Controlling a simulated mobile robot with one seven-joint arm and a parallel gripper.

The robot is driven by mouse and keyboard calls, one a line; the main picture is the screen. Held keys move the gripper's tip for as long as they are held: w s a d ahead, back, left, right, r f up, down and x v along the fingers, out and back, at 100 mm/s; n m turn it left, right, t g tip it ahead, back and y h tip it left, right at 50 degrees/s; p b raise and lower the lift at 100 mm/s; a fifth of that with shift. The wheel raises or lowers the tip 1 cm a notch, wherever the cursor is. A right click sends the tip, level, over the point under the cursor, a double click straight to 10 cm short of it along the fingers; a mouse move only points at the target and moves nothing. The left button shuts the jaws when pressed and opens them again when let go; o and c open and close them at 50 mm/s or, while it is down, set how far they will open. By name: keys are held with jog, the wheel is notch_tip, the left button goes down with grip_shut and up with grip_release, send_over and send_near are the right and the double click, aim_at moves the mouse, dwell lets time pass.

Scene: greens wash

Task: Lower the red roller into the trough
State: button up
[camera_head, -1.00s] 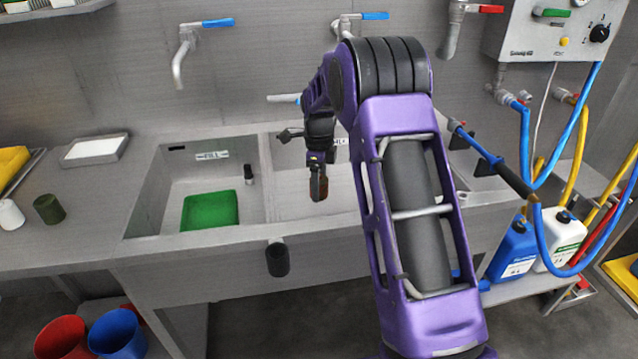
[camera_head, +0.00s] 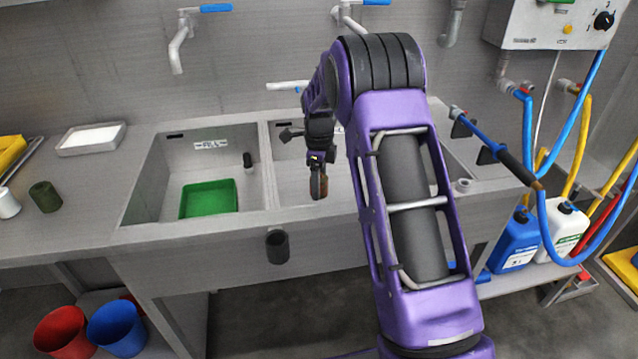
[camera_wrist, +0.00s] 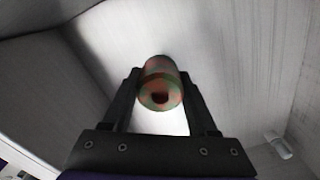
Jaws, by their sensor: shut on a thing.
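My gripper (camera_head: 318,182) hangs fingers-down over the middle basin (camera_head: 285,202) of the sink, which I take for the trough. In the wrist view, its two dark fingers (camera_wrist: 160,76) are shut on a short roller (camera_wrist: 161,70), one on each side. The roller looks mottled red and green, with a dark hole in its near end. In the head view, the roller shows only as a small brownish patch (camera_head: 324,186) at the fingertips. I cannot tell whether the roller touches the basin. My arm hides the right part of this basin.
The left basin holds a green tray (camera_head: 208,198), beyond a dividing wall (camera_head: 266,165). A dark cup (camera_head: 277,247) is fixed on the sink's front. Taps (camera_head: 182,45) project from the back wall. Hoses (camera_head: 524,130) and jugs (camera_head: 563,232) stand at the right.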

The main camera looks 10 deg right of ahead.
jog(key=shift+f+b, duration=0.8)
jog(key=shift+f, duration=1.7)
dwell(1.2)
jog(key=o, duration=1.5)
